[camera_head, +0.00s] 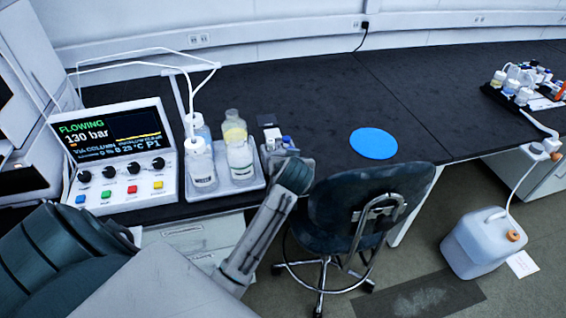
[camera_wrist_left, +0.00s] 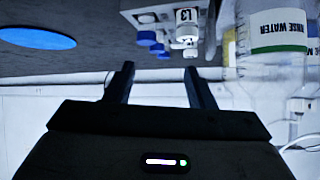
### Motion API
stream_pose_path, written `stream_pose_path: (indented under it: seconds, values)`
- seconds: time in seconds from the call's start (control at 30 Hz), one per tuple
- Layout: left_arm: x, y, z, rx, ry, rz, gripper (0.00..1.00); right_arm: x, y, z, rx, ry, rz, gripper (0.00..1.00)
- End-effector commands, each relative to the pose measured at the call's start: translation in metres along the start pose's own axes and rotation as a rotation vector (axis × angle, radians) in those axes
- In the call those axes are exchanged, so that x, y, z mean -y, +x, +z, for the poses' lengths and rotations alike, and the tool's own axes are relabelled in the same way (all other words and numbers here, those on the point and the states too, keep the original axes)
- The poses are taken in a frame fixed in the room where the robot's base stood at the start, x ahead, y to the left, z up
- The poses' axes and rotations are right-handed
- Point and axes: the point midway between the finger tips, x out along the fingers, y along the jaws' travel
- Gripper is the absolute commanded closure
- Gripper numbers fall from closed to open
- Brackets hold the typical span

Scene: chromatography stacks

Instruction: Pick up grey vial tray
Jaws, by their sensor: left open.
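The grey vial tray (camera_wrist_left: 147,17) is at the top of the left wrist view, with blue-capped vials and a white-capped one beside a tag reading L3. In the head view, the tray (camera_head: 271,134) shows small on the black bench, right of the bottle tray and partly hidden by my left arm. My left gripper (camera_wrist_left: 158,70) is open and empty. Its two fingers point toward the vial tray, apparently short of it. In the head view my wrist covers the fingers. My right gripper is in neither view.
A clear RINSE WATER bottle (camera_wrist_left: 277,45) stands close beside the vial tray. A white bottle tray (camera_head: 212,190) and the pump panel (camera_head: 120,150) are to the left. A blue disc (camera_head: 373,143) lies on open bench. A chair (camera_head: 365,205) stands in front.

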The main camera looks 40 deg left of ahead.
Motion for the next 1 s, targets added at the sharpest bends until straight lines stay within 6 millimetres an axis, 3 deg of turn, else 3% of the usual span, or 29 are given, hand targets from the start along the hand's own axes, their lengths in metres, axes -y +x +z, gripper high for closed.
stream_pose_path:
  seconds: [0.1, 0.27, 0.37, 0.7, 1.0]
  values:
    - [-0.003, -0.004, -0.038, -0.064, -0.066, -0.021, 0.51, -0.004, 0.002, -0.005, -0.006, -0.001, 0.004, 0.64]
    - [-0.004, -0.005, -0.061, -0.107, -0.116, -0.039, 0.51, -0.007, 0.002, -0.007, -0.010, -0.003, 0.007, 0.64]
    - [-0.005, 0.001, -0.053, -0.109, -0.120, -0.043, 0.51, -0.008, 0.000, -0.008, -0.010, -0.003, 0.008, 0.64]
    - [-0.010, 0.039, 0.002, -0.108, -0.119, -0.041, 0.51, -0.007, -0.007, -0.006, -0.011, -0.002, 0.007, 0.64]
    - [-0.009, 0.064, -0.005, -0.111, -0.118, -0.041, 0.51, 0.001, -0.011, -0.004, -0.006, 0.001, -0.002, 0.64]
